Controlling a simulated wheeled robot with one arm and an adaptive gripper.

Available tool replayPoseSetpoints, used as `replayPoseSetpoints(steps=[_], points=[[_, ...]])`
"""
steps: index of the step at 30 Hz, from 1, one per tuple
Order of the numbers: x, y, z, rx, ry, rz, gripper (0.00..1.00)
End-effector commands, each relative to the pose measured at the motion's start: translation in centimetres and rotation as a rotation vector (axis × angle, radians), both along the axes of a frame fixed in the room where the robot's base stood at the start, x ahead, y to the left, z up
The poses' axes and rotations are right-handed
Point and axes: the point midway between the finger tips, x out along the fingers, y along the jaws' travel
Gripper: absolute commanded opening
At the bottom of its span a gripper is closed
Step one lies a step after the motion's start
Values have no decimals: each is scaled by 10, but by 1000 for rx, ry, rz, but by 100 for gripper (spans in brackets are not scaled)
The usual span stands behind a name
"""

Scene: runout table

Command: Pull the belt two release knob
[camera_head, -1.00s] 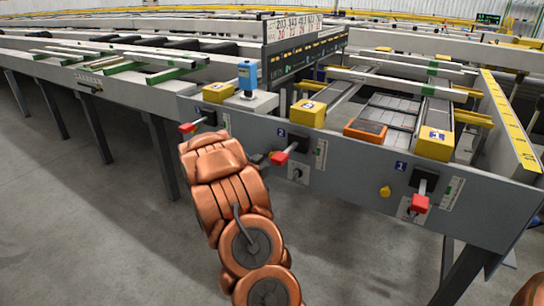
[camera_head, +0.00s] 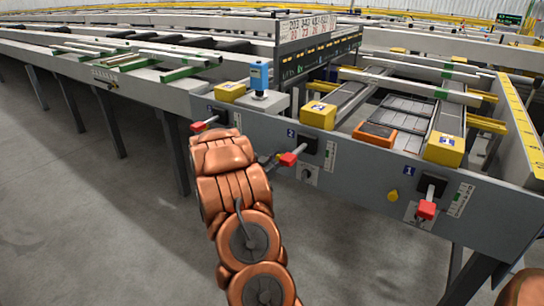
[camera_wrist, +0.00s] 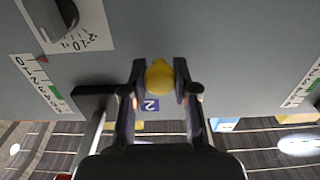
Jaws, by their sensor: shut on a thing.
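The belt two release knob (camera_wrist: 160,78) is a small round yellow knob on the grey panel, next to the blue label 2 (camera_wrist: 150,106). In the wrist view my gripper (camera_wrist: 160,71) has one dark finger on each side of the knob and is shut on it. In the head view my copper arm hides the knob. Part of my gripper (camera_head: 268,161) shows there, close to the panel's front. Whether the knob stands out from its seat cannot be told.
The red-tipped lever (camera_head: 288,159) of belt two stands close to my gripper. Another red lever (camera_head: 426,209) and a yellow knob (camera_head: 392,196) are farther right by label 1. A third red lever (camera_head: 198,127) is at the left. The floor in front is clear.

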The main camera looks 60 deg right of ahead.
Motion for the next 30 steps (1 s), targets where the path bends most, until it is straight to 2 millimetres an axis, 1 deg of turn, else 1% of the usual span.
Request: replayPoseSetpoints(steps=[5, 6, 13, 23, 26, 30], points=[[0, 2, -2, 3, 2, -1, 0], [0, 2, -2, 3, 2, -1, 29], [0, 1, -2, 3, 1, 0, 53], [1, 2, -1, 2, 0, 0, 54], [1, 7, -1, 2, 0, 1, 54], [3, 23, 0, 2, -2, 2, 54]])
